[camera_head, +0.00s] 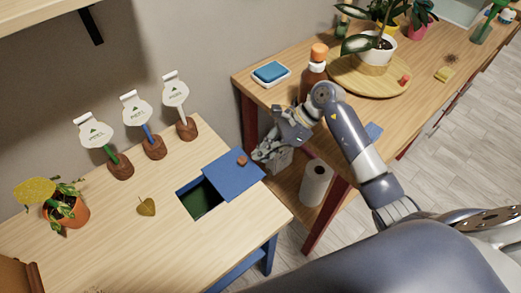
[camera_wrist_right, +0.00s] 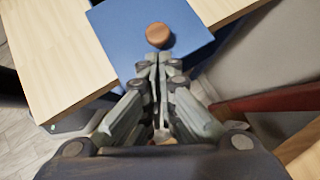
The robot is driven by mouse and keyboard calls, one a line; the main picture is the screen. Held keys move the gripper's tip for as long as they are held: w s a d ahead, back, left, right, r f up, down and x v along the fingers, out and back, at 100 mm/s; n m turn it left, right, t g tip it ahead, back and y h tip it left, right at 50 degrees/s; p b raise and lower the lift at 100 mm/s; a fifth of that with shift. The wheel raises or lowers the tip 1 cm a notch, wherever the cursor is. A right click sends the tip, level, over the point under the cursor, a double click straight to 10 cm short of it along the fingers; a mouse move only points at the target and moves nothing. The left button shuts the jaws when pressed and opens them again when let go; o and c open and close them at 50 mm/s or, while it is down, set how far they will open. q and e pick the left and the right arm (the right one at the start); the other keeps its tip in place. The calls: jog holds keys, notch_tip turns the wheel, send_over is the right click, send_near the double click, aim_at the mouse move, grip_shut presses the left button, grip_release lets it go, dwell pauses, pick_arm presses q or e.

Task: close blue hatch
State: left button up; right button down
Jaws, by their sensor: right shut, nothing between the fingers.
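The blue hatch (camera_head: 222,182) is a flat square panel with a round brown knob (camera_head: 242,160) near its far right edge. It lies partly over a dark rectangular opening (camera_head: 199,201) in the wooden table and sticks out past the table's right edge. Part of the opening is uncovered on the left. My right gripper (camera_head: 262,154) is shut and empty, just right of the knob. In the right wrist view the shut fingertips (camera_wrist_right: 158,62) point at the knob (camera_wrist_right: 158,35) over the blue panel (camera_wrist_right: 190,28), with a small gap in the picture. My left gripper is out of view.
Several plant labels (camera_head: 130,112) on brown bases stand along the table's back. A potted plant (camera_head: 66,208) and a loose leaf (camera_head: 147,206) are on the left. A second table (camera_head: 290,97) holds a bottle (camera_head: 313,75) close behind my right gripper. A paper roll (camera_head: 316,183) stands below.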

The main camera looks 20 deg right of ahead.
jog(key=shift+a+f, duration=0.1)
jog(key=shift+a, duration=0.4)
jog(key=shift+w+a+b, duration=0.1)
jog(key=shift+a+b, duration=0.1)
jog(key=shift+b, duration=0.2)
jog(key=a+b, duration=0.1)
jog(key=s+a+b, duration=0.1)
jog(key=shift+a+f+b, duration=0.2)
jog(key=shift+a+b, duration=0.1)
jog(key=shift+a, duration=0.05)
jog(key=b, duration=0.1)
send_near(217, 186)
jog(key=x, duration=0.5)
jog(key=shift+d+f, duration=0.1)
jog(key=shift+d, duration=0.15)
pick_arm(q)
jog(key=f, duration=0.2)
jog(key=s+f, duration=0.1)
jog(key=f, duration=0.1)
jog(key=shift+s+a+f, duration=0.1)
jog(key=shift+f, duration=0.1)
pick_arm(e)
jog(key=shift+s+a, duration=0.1)
jog(key=shift+a, duration=0.25)
